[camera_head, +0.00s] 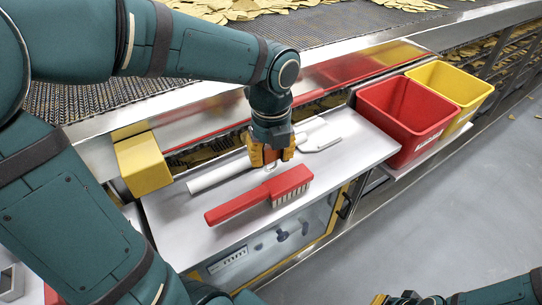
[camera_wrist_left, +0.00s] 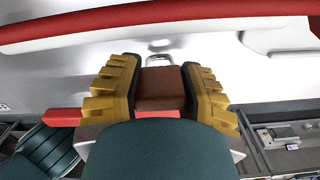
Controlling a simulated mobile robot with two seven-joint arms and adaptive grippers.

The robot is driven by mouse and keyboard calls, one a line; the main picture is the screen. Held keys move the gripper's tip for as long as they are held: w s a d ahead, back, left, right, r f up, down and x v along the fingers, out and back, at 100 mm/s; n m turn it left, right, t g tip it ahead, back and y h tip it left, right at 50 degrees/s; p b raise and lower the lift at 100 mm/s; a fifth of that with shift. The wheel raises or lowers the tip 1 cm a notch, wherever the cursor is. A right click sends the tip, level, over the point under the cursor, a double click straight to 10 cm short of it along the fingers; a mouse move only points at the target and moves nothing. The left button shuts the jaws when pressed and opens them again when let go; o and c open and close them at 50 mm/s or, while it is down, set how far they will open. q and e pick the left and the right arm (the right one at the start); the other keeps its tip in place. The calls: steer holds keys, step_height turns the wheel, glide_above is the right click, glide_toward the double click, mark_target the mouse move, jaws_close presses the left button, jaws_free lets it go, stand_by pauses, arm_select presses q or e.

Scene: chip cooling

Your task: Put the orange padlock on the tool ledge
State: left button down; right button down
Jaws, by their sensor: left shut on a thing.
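My left gripper (camera_head: 271,158) points down over the white tool ledge (camera_head: 352,158). It is shut on the orange padlock (camera_head: 268,154), which is mostly hidden by the fingers in the head view. In the left wrist view the padlock's brown-orange body (camera_wrist_left: 160,88) sits between the two yellow fingers (camera_wrist_left: 159,92), and its metal shackle (camera_wrist_left: 160,43) sticks out beyond them. I cannot tell whether the padlock touches the ledge. My right gripper (camera_head: 396,299) shows only in part at the bottom edge of the head view; its jaws are unclear.
A red brush (camera_head: 240,203) lies on the ledge in front of the left gripper. A yellow block (camera_head: 143,163) stands left; red (camera_head: 402,122) and yellow (camera_head: 452,84) bins stand right.

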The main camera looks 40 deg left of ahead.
arm_select(q)
steer(key=shift+f, duration=0.15)
steer(key=c, duration=0.6)
jaws_free()
step_height(320, 180, up, 12)
steer(key=p, duration=0.3)
steer(key=shift+r, duration=0.2)
